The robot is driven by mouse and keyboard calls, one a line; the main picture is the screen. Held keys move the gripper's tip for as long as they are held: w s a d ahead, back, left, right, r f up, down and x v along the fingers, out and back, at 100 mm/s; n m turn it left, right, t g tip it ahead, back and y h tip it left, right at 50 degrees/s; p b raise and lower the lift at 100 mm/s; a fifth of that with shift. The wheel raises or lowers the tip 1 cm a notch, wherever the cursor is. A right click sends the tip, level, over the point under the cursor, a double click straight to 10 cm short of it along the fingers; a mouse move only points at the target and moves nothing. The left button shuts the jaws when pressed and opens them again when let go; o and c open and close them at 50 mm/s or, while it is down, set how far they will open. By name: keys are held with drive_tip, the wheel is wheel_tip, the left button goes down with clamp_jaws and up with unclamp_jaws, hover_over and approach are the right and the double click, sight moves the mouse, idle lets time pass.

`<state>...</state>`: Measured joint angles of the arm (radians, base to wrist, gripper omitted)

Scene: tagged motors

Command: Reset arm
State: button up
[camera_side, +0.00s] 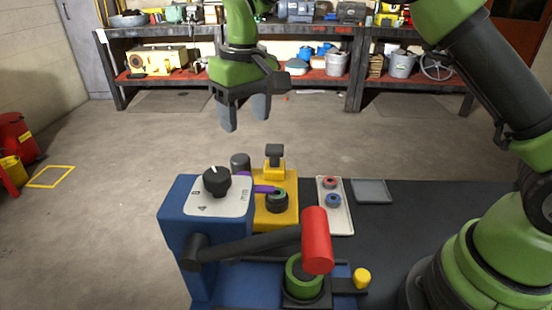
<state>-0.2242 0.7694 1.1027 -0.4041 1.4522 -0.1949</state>
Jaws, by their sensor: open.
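My gripper (245,113) hangs from my green arm in the upper middle of the view. Its two dark fingers point down, apart, with nothing between them. It is above and behind the work table, clear of everything on it. On the table is a blue press-like unit (178,222) with a black knob (216,181) and a lever ending in a red handle (317,240). A green ringed part (304,276) sits below the handle. A yellow fixture (290,215) behind holds a dark round part with a green ring (277,201).
A pale tray (343,222) holds a red ring (330,182) and a blue ring (333,200). A grey square tray (372,191) is beside it. A yellow knob (362,278) is at the front. Shelves (160,35) stand far back. Red and yellow containers (14,140) stand at left.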

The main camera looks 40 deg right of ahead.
drive_tip(key=s+d+r+m+t+y, duration=0.1)
drive_tip(key=s+d+r+m+t, duration=0.3)
drive_tip(key=s+r, duration=0.75)
drive_tip(key=s+d+f+t, duration=0.2)
drive_tip(key=s, duration=1.1)
drive_tip(key=shift+s+d+t+y, duration=0.25)
drive_tip(key=shift+s+t+y, duration=0.05)
drive_tip(key=shift+y, duration=0.1)
